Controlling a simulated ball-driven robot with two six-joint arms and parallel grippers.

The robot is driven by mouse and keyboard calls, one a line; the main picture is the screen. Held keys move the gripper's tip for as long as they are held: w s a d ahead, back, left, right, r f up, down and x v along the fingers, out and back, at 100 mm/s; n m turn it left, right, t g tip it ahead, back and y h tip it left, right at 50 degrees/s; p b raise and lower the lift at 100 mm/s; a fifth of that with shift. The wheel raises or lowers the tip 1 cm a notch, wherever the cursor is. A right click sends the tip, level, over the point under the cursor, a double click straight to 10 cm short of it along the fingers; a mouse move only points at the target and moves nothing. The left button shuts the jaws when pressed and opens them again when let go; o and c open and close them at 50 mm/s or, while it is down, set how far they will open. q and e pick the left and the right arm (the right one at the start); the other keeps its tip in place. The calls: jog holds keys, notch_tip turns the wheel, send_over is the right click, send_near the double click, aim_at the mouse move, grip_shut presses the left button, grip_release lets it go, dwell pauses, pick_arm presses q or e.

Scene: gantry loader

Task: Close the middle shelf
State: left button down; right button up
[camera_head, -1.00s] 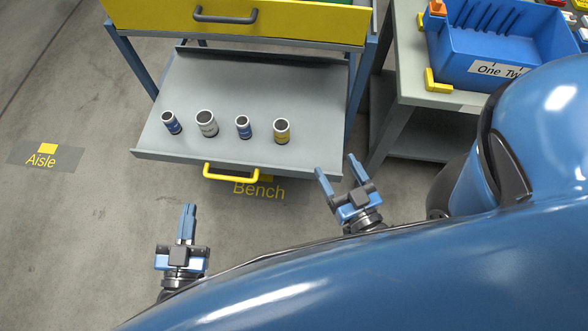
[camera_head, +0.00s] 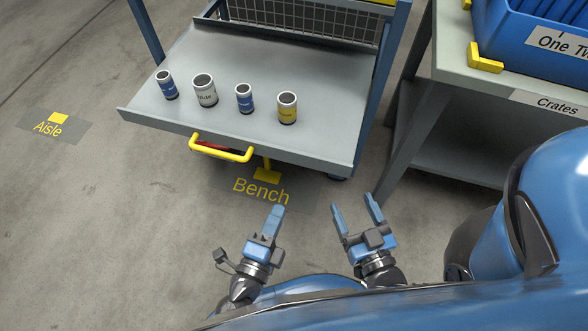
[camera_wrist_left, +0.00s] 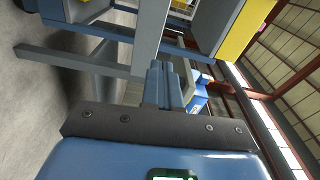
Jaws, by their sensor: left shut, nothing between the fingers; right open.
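The middle shelf (camera_head: 300,142) is a grey pull-out tray of the bench, slid out toward me, with a yellow handle (camera_head: 220,152) on its front edge. Several cups or cans stand upright on it: a blue one (camera_head: 167,88), a white one (camera_head: 205,92), another blue one (camera_head: 244,100) and a yellow one (camera_head: 287,110). My left gripper (camera_head: 276,213) is shut and empty, in front of and below the handle, apart from it. Its shut fingers also show in the left wrist view (camera_wrist_left: 165,85). My right gripper (camera_head: 356,210) is open and empty, to the right of the left one.
A grey table (camera_head: 452,62) with a blue crate (camera_head: 530,45) stands at the right, its "Crates" label on the edge. A wire mesh panel (camera_head: 310,25) is behind the shelf. The floor at left, with the "Aisle" mark (camera_head: 48,127), is clear.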

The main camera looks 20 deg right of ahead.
pick_arm(q)
jog(key=p, duration=0.3)
send_near(293, 153)
jog(key=shift+t+y, duration=0.4)
jog(key=x, duration=0.5)
jog(key=shift+d, duration=0.4)
jog(key=shift+w+d, duration=0.4)
jog(key=shift+w, duration=0.2)
